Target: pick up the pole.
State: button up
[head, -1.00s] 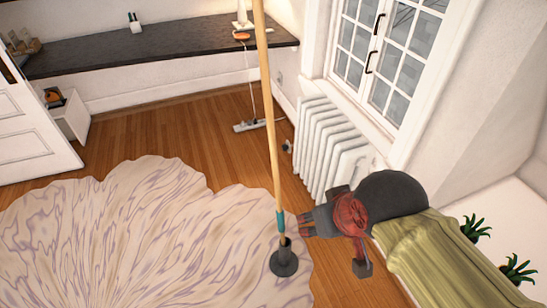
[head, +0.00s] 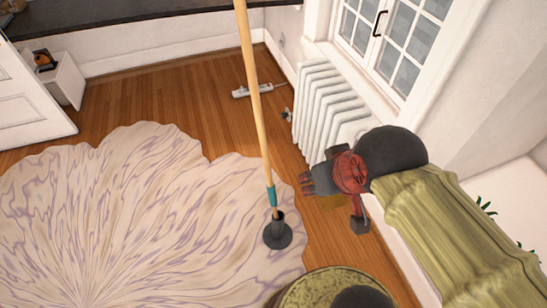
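The pole (head: 257,110) is a long pale wooden stick with a teal collar near its lower end. It stands nearly upright, leaning slightly, with its foot in a dark grey flared base (head: 278,234) near the rug's right edge. Its top runs out of the head view. My gripper (head: 342,186) is to the right of the pole's lower part, apart from it. Its dark finger parts spread on either side of the red body, so it looks open, and it holds nothing. The body partly hides the fingers.
A wavy-edged pale rug (head: 110,215) covers the floor at left. A white radiator (head: 325,105) stands under the window behind my gripper. A small white cabinet (head: 62,82) and door are at far left.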

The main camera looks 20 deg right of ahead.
aim_at(240, 6)
jog(key=j+z, duration=0.15)
jog(key=z, duration=0.25)
jog(key=k+j+z, duration=0.1)
jog(key=z, duration=0.3)
jog(key=j+z, duration=0.15)
jog(key=z, duration=0.25)
jog(key=k+j+z, duration=0.1)
jog(key=z, duration=0.3)
jog(key=k+j+z, duration=0.2)
jog(key=k, duration=0.2)
jog(key=k+j+z, duration=0.15)
jog(key=k, duration=0.25)
jog(key=k+j+z, duration=0.2)
jog(key=k, duration=0.25)
